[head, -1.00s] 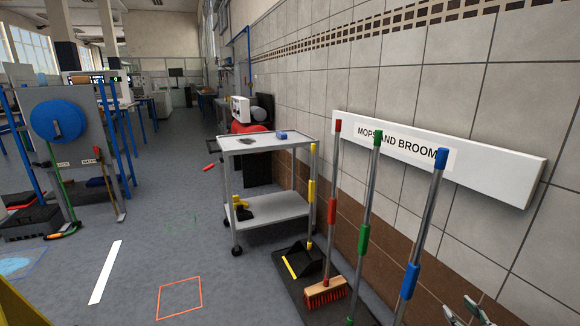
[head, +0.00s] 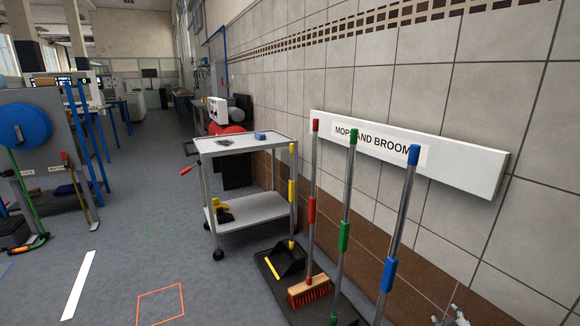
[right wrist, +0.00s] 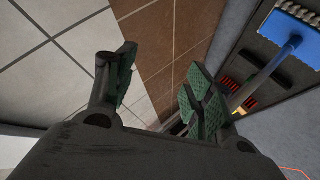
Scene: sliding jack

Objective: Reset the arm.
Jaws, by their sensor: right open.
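My right gripper (head: 457,317) shows only as fingertips at the bottom right edge of the head view. In the right wrist view its two green-padded fingers (right wrist: 162,88) stand well apart, with nothing between them. Tiled wall and brown lower tiles show behind them. My left gripper is in neither view.
A white mops and broom rail (head: 470,175) is on the right wall, with red, green and blue poles before it. A grey cart (head: 250,215) stands left of them. A dustpan (head: 285,263) and a red broom (head: 308,291) are on a dark mat.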

